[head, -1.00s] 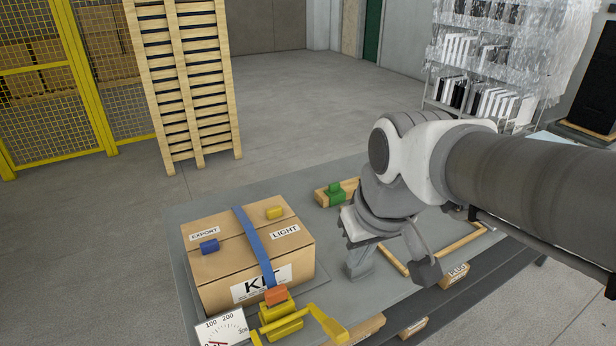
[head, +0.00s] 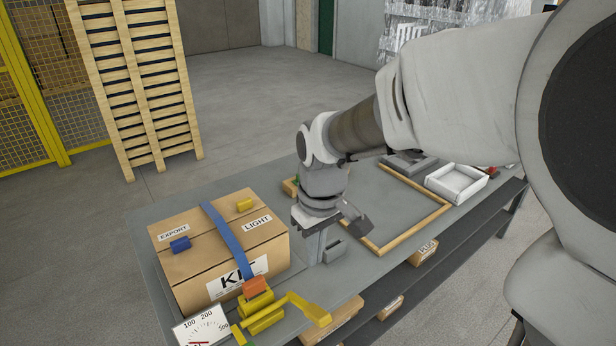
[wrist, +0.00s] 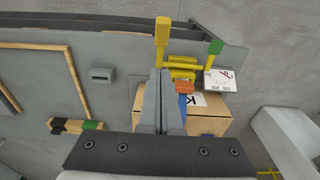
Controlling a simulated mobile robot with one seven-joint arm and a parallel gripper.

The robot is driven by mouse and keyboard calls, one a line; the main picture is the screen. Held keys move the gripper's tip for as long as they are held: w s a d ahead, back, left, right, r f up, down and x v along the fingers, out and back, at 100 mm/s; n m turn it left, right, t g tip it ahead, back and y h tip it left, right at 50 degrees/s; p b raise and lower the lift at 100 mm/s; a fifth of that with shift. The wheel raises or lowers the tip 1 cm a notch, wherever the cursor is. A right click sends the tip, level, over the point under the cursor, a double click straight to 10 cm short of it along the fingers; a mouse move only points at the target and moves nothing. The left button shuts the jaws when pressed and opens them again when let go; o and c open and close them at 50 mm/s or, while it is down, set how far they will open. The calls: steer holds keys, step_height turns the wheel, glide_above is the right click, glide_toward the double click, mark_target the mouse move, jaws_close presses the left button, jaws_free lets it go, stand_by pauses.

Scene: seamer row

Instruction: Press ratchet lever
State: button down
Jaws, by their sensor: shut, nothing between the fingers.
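The yellow ratchet lever (head: 306,306) sticks out to the right of the yellow ratchet body (head: 262,314) at the front of the cardboard kit box (head: 180,275). In the wrist view the lever (wrist: 162,38) points up, away from the ratchet body (wrist: 182,68). A blue strap (head: 226,238) runs over the box to an orange piece (head: 256,287) at the ratchet. My gripper (head: 314,258) points down, right of the box and behind the lever, apart from both. In the wrist view my gripper (wrist: 162,75) has its fingers together and empty.
A dial gauge (head: 203,328) stands at the table's front left. A small grey block (head: 334,251) lies right of my gripper. A wooden frame (head: 430,218) and a white tray (head: 456,184) are farther right. Bare grey tabletop (head: 375,205) lies inside the frame.

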steer(key=b, duration=0.2)
glide_above(317, 310)
steer(key=w+a, duration=0.1)
step_height(317, 310, down, 10)
steer(key=shift+w+r, duration=0.15)
steer(key=f, duration=0.1)
steer(key=s+f, duration=0.1)
steer(key=d+f, duration=0.1)
steer(key=shift+s+f+b, duration=0.15)
steer(key=shift+f+b, duration=0.1)
steer(key=shift+b, duration=0.05)
steer(key=shift+s+f, duration=0.1)
steer(key=shift+f, duration=0.05)
steer(key=shift+f+b, duration=0.2)
steer(key=shift+b, duration=0.25)
